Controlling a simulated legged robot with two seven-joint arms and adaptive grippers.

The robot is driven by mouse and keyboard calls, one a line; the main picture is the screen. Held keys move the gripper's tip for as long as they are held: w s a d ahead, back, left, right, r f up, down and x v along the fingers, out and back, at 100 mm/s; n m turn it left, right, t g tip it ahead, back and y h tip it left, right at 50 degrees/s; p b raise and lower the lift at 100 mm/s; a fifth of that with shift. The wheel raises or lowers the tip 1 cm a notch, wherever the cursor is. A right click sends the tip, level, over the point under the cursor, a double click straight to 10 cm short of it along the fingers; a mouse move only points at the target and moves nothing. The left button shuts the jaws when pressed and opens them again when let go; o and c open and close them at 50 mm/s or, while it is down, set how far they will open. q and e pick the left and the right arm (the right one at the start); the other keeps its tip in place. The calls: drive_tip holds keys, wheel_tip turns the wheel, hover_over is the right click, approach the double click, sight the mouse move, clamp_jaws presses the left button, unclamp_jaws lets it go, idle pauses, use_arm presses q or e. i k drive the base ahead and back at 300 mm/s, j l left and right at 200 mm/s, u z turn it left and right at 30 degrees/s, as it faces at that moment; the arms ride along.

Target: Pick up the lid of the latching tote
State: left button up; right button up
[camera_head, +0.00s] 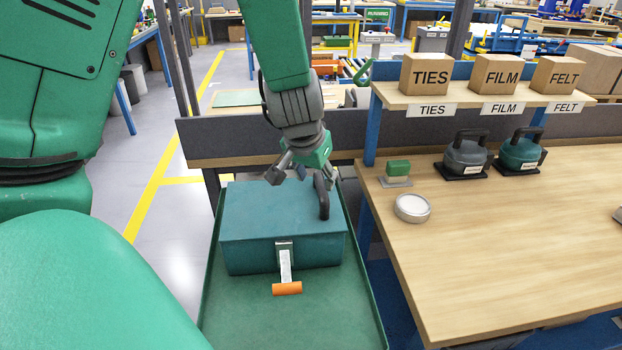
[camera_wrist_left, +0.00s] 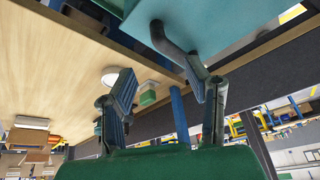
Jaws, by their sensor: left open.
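The latching tote (camera_head: 270,252) is a teal box on a green tray (camera_head: 245,315). Its flat teal lid (camera_head: 262,208) is on top, with a dark arched handle (camera_head: 322,200) toward the right. A metal latch with an orange end (camera_head: 286,288) hangs on the front. My left gripper (camera_head: 304,176) is open and empty above the back of the lid. In the left wrist view, its fingers (camera_wrist_left: 163,82) are spread, with the handle (camera_wrist_left: 172,40) close to the right-hand finger; whether they touch is unclear. My right gripper is not in view.
A wooden workbench (camera_head: 510,255) stands right of the tray, with a round white container (camera_head: 412,208), a green block (camera_head: 398,168) and two handled lids. A shelf (camera_head: 480,95) above holds labelled boxes. A dark grey partition (camera_head: 230,138) runs behind the tote.

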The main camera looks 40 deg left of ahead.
sight(254, 210)
drive_tip(key=k+j, duration=0.8)
drive_tip(key=j, duration=0.15)
